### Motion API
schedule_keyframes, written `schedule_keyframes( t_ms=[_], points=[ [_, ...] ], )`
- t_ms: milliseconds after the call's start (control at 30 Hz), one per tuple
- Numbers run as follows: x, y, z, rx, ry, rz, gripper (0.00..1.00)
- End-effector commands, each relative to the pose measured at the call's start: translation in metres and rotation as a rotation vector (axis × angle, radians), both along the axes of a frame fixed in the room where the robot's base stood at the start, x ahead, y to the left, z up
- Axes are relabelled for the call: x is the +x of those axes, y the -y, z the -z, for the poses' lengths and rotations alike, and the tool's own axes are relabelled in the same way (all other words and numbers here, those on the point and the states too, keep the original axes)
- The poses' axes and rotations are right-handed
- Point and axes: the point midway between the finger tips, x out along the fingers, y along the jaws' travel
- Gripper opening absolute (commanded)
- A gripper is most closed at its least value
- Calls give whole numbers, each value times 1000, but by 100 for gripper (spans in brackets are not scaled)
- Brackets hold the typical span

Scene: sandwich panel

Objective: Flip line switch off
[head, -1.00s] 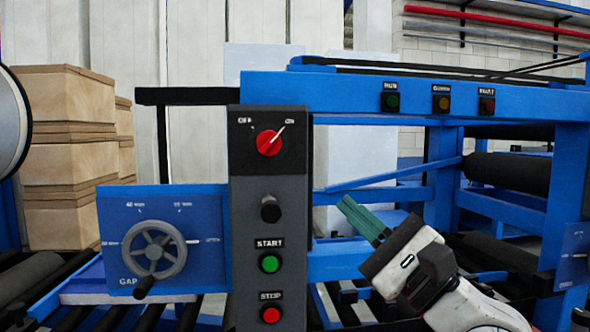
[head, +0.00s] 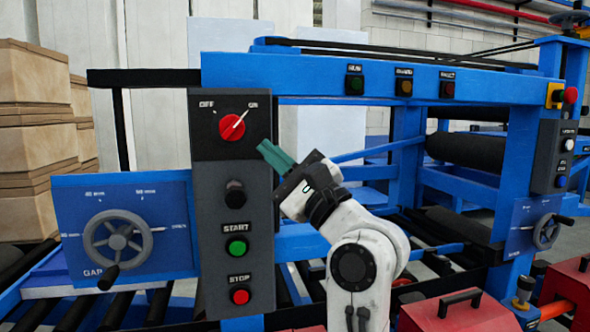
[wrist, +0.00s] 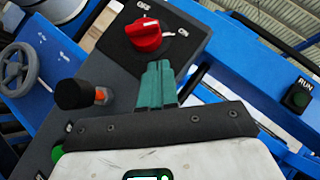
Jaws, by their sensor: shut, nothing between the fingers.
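The line switch (head: 232,127) is a red rotary knob on the dark upper plate of the grey control column (head: 207,240). Its white pointer line aims up and right at the ON label, and the OFF label is at its upper left. The knob also shows in the wrist view (wrist: 143,34), just beyond the fingers. My gripper (head: 264,147) has green fingers, shut and empty. It is to the right of and a little below the knob, apart from it in the head view. In the wrist view my gripper (wrist: 158,68) points toward the knob's lower right.
Below the switch are a black knob (head: 235,194), a green START button (head: 237,247) and a red STOP button (head: 240,296). A GAP handwheel (head: 118,237) is at the left. A blue frame beam (head: 300,80) runs behind. Red boxes (head: 455,312) are at the lower right.

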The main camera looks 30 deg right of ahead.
Motion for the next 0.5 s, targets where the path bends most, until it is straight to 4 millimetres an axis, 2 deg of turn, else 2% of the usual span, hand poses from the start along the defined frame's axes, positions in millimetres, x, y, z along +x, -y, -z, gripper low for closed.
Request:
schedule_keyframes(
  t_ms=[33,200,500],
  points=[
    [1,-8,-9,-1,2,-5,0],
    [5,-21,-22,0,0,-2,0],
    [7,-27,-26,1,-1,-2,0]
  ],
)
